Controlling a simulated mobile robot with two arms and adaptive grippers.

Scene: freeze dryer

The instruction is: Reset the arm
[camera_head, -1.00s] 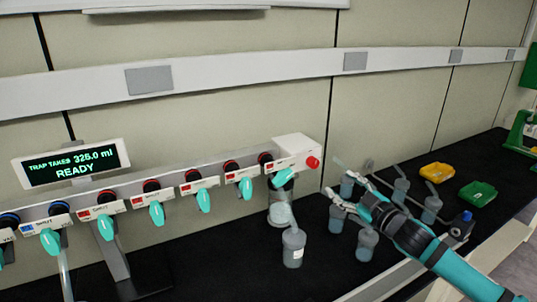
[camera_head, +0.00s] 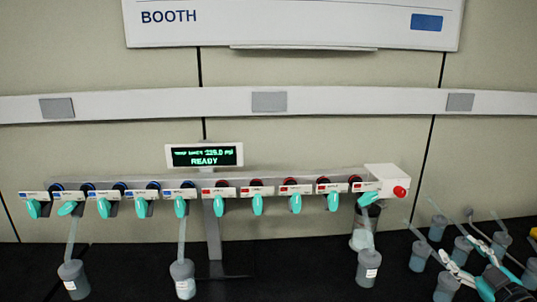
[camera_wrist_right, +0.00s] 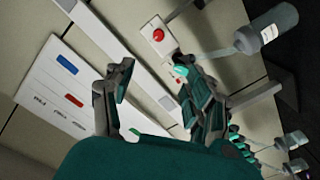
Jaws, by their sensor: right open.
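My right gripper (camera_head: 462,248) is at the lower right of the head view, among several grey flasks, with its fingers apart. In the right wrist view, its two dark fingers (camera_wrist_right: 156,74) stand wide apart with nothing held between them. Behind them, that view shows the wall sign, the manifold's red knob and a flask, all tilted. Most of my right arm is cut off by the head view's corner. My left arm and gripper are not in view.
The manifold (camera_head: 130,186) with teal valve handles runs along the wall, its display (camera_head: 204,156) reading READY. Labelled flasks (camera_head: 74,281) (camera_head: 183,283) (camera_head: 368,268) stand below it. Several more flasks (camera_head: 418,256) crowd around my right gripper. The black bench (camera_head: 290,270) is clear at centre.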

